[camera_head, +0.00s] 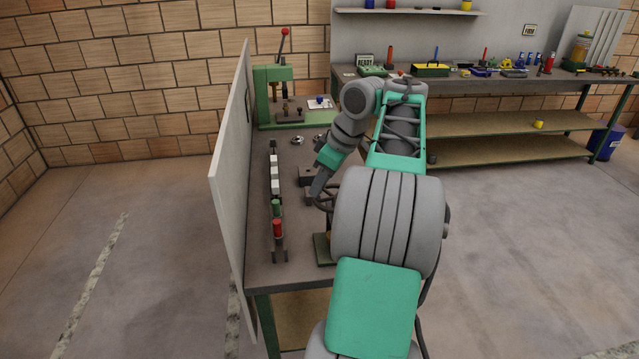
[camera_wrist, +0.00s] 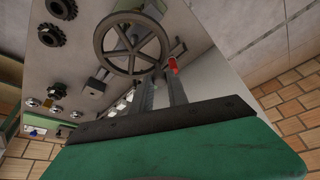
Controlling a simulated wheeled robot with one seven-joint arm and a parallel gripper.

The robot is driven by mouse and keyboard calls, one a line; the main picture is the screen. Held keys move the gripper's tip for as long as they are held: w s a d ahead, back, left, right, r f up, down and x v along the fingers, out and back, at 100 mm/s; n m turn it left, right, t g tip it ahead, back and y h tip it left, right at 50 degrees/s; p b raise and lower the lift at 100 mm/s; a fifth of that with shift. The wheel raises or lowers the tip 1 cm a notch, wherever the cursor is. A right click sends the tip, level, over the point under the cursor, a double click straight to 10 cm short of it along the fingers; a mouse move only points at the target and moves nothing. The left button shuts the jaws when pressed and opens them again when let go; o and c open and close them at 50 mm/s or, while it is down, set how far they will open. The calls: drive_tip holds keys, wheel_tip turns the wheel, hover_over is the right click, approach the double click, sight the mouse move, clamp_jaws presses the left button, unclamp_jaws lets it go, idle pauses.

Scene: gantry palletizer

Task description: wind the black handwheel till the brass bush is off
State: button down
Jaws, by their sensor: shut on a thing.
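The black handwheel (camera_wrist: 98,40) shows as a spoked ring in the upper middle of the wrist view. In the head view its dark rim (camera_head: 325,204) is partly behind my arm, over the near part of the narrow bench. My gripper (camera_wrist: 159,72) is at the rim's lower right in the wrist view, shut on the rim. In the head view my gripper (camera_head: 317,193) points down at the wheel. I cannot make out the brass bush in either view; the wheel's hub and my arm cover much of that area.
A rack holds white blocks (camera_head: 274,176), a green cylinder (camera_head: 276,208) and a red cylinder (camera_head: 277,229), left of the wheel. A tall grey panel (camera_head: 232,190) borders the bench's left edge. A green press (camera_head: 264,95) stands at the far end. Dark knobbed parts (camera_wrist: 50,36) lie on the bench.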

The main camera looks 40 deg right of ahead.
sight(337, 186)
idle(0.4)
